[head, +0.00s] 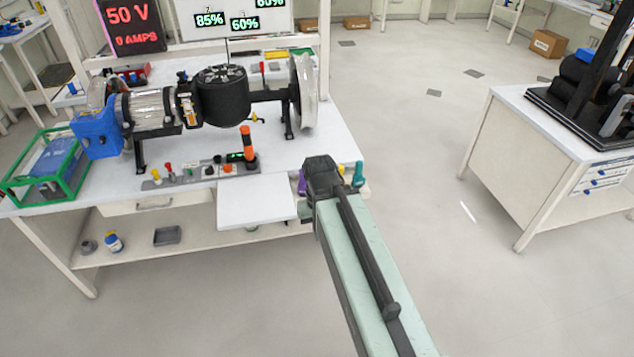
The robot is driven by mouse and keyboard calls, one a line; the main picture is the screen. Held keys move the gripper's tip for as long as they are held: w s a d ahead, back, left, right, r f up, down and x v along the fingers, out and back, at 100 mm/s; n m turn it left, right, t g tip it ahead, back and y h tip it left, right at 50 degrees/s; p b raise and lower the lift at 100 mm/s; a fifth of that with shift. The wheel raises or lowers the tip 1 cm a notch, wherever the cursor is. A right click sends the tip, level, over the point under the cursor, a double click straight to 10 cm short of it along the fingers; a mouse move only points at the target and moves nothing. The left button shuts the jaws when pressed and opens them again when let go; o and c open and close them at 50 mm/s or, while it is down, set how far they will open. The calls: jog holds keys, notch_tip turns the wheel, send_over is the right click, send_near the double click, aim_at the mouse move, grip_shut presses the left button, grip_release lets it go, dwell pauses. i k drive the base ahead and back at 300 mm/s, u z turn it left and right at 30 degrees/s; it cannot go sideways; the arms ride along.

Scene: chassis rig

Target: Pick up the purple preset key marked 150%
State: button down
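A small purple key (302,183) shows at the right end of the workbench, just left of my arm's end. It is partly hidden, and no 150% marking is readable on it. A teal key (358,174) stands just right of my arm's end, with a bit of yellow (341,169) between them. My gripper (322,172) is at the dark end of the arm, over this row of keys. Its fingers are hidden by the arm, so I cannot see whether they touch anything or are open.
A white panel (257,202) juts from the bench front, left of my arm. A grey strip with levers (200,175) and an orange-black post (248,148) stand behind it. A motor rig (150,110) and green frame (45,168) lie left. Open floor (420,130) separates the right-hand bench (530,165).

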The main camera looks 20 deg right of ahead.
aim_at(302, 184)
jog(key=i, duration=1)
jog(key=u, duration=3.1)
jog(key=k, duration=1.4)
jog(key=u, duration=0.3)
